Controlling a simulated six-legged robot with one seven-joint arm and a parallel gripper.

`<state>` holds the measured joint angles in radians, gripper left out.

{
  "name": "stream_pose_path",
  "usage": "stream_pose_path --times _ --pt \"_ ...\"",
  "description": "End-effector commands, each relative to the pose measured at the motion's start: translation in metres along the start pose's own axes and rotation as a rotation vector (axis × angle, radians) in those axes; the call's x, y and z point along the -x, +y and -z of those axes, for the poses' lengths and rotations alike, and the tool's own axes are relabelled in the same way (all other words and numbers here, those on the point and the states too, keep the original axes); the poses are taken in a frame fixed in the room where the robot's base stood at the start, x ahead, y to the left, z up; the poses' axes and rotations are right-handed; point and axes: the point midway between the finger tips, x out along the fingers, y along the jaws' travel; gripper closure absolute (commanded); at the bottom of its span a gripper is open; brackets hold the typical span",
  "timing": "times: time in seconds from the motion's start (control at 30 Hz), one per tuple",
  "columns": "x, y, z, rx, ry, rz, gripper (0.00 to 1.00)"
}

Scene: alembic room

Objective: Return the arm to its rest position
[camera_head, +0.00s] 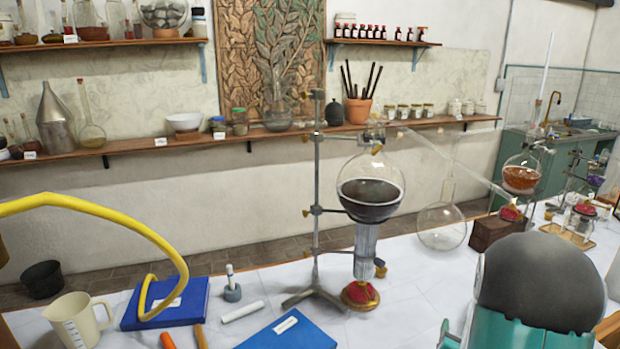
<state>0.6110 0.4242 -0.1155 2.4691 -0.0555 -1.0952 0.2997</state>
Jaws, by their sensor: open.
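A large dark grey rounded part on a teal housing (540,285) fills the lower right of the head view, close to the camera. It appears to be a part of my arm, over the near right of the white-topped bench (420,325). My gripper is not in the picture. The rest of the arm is outside the frame or hidden.
A stand (316,200) holds a round flask of dark liquid (370,195) above a burner (360,294). A clear flask (441,226) and a flask of amber liquid (521,178) stand right. A yellow tube (95,203), beaker (77,320) and blue books (288,332) lie left.

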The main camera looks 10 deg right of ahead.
Motion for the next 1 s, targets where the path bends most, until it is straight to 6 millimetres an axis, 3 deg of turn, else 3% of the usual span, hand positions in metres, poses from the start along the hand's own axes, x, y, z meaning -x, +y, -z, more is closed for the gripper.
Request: stream_pose_path --times 0.03,0.27,0.5,0.73,1.0 --pt "0.003 -0.022 0.01 0.013 -0.03 0.024 0.3" --pt "0.035 -0.101 0.031 0.098 -0.228 0.107 0.3" --pt "0.103 -0.17 0.046 0.218 -0.429 0.209 0.3" --pt "0.194 -0.209 0.056 0.363 -0.614 0.312 0.3" --pt "0.309 -0.214 0.062 0.557 -0.806 0.424 0.3"
